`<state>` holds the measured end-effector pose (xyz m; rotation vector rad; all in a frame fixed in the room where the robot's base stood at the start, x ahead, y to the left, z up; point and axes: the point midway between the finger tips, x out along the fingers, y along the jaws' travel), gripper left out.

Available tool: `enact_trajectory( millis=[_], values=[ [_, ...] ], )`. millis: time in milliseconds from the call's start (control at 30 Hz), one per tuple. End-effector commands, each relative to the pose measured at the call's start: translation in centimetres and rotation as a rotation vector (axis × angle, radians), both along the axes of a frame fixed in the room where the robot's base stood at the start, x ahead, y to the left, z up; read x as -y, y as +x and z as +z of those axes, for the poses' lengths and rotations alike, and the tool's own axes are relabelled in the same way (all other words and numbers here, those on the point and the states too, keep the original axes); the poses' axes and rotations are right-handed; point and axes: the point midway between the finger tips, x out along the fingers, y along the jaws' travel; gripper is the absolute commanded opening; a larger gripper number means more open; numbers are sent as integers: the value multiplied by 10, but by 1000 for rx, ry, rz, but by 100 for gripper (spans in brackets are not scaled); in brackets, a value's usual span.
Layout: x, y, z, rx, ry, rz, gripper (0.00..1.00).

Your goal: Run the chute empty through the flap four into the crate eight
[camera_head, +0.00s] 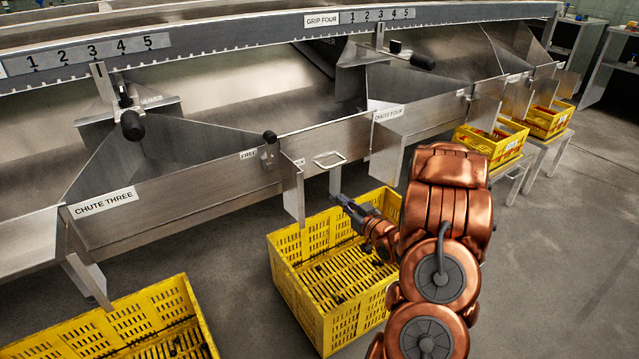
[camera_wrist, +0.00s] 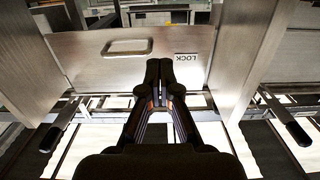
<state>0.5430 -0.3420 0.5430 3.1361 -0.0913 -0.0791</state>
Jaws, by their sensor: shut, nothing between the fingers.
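My gripper (camera_head: 341,201) is shut and empty, above the rim of a slotted yellow crate (camera_head: 297,303). No number shows on this crate. Above it is a metal flap with a bar handle (camera_head: 329,160), between two side plates, left of the label CHUTE FOUR (camera_head: 388,113). In the wrist view my fingertips (camera_wrist: 159,66) point towards the flap plate (camera_wrist: 85,50), which bears an upside-down LOCK label (camera_wrist: 187,57). I cannot tell whether they touch it. A black-knobbed latch (camera_head: 269,138) stands by the label FREE (camera_head: 248,154).
Another yellow crate (camera_head: 185,300) is at the lower left, below the CHUTE THREE label (camera_head: 103,203). Two yellow crates with contents stand on stands at right, the nearer one here (camera_head: 507,150). Black-handled levers hang from the numbered rail (camera_head: 230,43). Floor at right is clear.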

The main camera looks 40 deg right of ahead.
Motion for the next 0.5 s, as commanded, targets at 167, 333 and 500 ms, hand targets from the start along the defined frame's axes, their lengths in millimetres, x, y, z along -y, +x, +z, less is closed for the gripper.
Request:
enact_trajectory(
  millis=[167, 333, 500],
  values=[
    [0, 7, 0, 16, 3, 4, 0],
    [2, 28, -1, 19, 2, 3, 0],
    [2, 54, -4, 14, 3, 4, 0]
  ],
)
